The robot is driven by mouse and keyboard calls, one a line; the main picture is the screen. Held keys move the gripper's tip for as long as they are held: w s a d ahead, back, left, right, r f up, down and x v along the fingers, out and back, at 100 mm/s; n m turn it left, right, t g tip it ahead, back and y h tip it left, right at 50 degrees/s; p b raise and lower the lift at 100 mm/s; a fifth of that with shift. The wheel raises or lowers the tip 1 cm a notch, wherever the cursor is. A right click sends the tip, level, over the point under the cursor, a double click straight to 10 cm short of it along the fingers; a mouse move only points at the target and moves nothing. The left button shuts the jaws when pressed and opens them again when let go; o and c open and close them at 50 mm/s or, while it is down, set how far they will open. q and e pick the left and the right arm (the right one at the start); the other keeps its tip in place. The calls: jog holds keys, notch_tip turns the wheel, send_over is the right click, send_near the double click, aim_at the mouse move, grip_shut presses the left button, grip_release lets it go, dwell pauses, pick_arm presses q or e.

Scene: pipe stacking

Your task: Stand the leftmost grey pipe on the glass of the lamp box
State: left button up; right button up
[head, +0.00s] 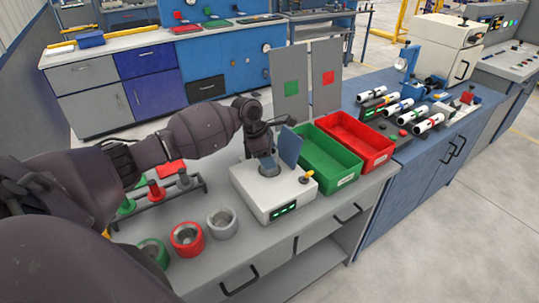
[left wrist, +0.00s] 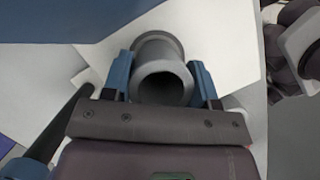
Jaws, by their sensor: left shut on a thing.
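My left gripper (head: 265,150) reaches down over the white lamp box (head: 255,195). It is shut on a grey pipe (head: 268,168). In the left wrist view the pipe (left wrist: 166,86) sits between the two blue fingers, its round open end facing the camera, with white surface behind it. The pipe appears upright over the box top, at the glass. The glass is hidden, and I cannot tell whether the pipe touches it. A blue panel (head: 290,147) stands beside the gripper. My right gripper is not in view.
Green (head: 152,252), red (head: 187,239) and grey (head: 222,223) round pieces stand in front on the bench. A rack of coloured pegs (head: 158,190) is at left. Green (head: 325,160) and red (head: 360,142) bins stand right of the box.

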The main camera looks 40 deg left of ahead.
aim_at(258, 169)
pick_arm(q)
jog(key=o, duration=1.1)
jog(key=shift+c, duration=0.2)
jog(key=shift+a+r, duration=0.1)
jog(key=shift+r, duration=0.15)
jog(key=p+v, duration=0.1)
jog(key=v, duration=0.9)
jog(key=shift+r+p, duration=0.15)
jog(key=shift+p, duration=0.2)
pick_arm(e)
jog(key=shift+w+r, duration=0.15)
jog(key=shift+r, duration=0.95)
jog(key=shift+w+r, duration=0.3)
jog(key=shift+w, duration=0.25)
pick_arm(q)
jog(key=shift+s, duration=0.1)
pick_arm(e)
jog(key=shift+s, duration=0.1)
